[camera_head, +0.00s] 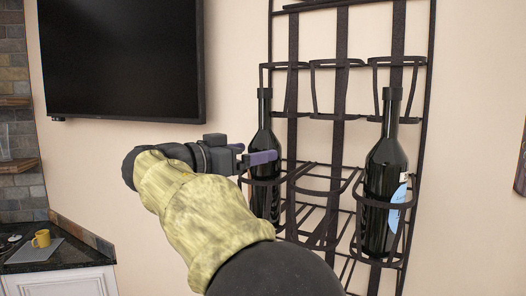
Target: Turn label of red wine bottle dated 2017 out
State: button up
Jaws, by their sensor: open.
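A dark wine bottle (264,140) stands upright in the left part of a black wall rack (341,90). No label shows on its visible side. My gripper (261,158) is open at this bottle's body, with a purple-grey finger across its front. I cannot tell whether it touches the glass, and the other finger is not clearly visible. A second dark bottle (384,163) stands upright in a right-hand ring of the rack. A pale blue and white label (399,191) shows at its right edge, mostly turned away. No date is readable on either bottle.
The rack has several metal rings and bars close around the bottles; the middle ring (322,178) is empty. A black television (122,58) hangs at the left.

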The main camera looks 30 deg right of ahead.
aim_at(265, 149)
jog(key=d+b, duration=0.1)
jog(key=d, duration=0.3)
jog(key=shift+d, duration=0.1)
jog(key=shift+w, duration=0.1)
jog(key=shift+c, duration=0.8)
jog(key=c, duration=0.7)
jog(key=shift+n+t+y+b, duration=0.8)
jog(key=shift+n+t+b, duration=0.9)
jog(key=shift+t+b, duration=0.95)
jog(key=shift+n+t+y+b, duration=0.6)
jog(key=shift+n+t+b, duration=0.1)
jog(key=shift+t+b, duration=0.2)
jog(key=shift+n+t+y+b, duration=0.5)
jog(key=shift+n+t+y, duration=0.15)
jog(key=shift+t, duration=0.2)
